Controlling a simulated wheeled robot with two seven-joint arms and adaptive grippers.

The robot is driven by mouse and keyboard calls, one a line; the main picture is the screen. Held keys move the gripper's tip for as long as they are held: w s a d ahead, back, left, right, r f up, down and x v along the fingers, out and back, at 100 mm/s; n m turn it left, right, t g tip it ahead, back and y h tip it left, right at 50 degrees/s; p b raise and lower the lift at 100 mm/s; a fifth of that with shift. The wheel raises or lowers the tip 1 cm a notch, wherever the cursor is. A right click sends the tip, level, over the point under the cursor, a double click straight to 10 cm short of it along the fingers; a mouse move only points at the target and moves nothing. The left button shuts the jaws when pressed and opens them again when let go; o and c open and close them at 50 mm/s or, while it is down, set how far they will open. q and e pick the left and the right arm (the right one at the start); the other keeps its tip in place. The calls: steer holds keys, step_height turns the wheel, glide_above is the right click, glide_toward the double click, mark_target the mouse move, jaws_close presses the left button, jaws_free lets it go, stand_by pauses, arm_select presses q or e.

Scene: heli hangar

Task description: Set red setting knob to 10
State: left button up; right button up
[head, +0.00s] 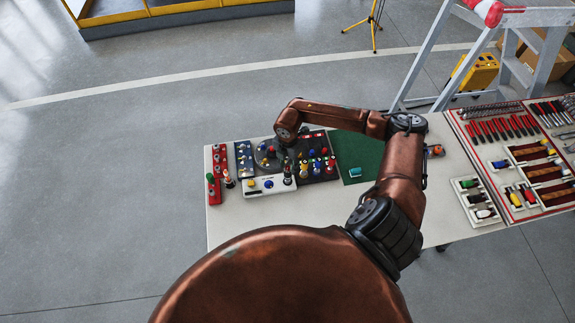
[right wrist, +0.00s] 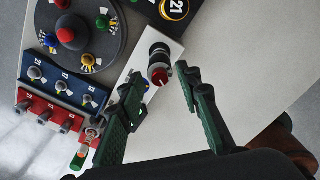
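A red knob (right wrist: 66,33) sits on the dark round plate (right wrist: 85,50) at the upper left of the right wrist view, with smaller green and yellow knobs around it. In the head view a red knob (head: 272,150) shows on the dark round plate left of my wrist. I cannot tell its setting. My right gripper (right wrist: 160,76) is open, its two green fingers spread apart. Between and just beyond the fingertips stands a black cylinder (right wrist: 159,54) with a red end, on a white panel; I cannot tell whether they touch. My left gripper is not in view.
A red switch strip (head: 214,175) and a blue switch panel (head: 244,160) stand left of the round plate. A dark panel of coloured knobs (head: 318,160) is at its right. A green mat (head: 358,150) and tool trays (head: 515,140) lie farther right. The left front tabletop is bare.

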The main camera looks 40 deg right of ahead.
steer(key=shift+c, duration=0.7)
jaws_close()
steer(key=shift+n+b, duration=0.3)
steer(key=shift+n, duration=0.1)
steer(key=n+b, duration=0.2)
steer(key=shift+f+n, duration=0.1)
steer(key=shift+n, duration=0.2)
steer(key=n+b, duration=0.3)
steer(key=n, duration=0.1)
steer(key=n+b, duration=0.4)
steer(key=n, duration=0.2)
steer(key=shift+n+b, duration=1.2)
steer(key=shift+n, duration=1)
steer(key=shift+n+b, duration=0.45)
steer(key=shift+n, duration=0.35)
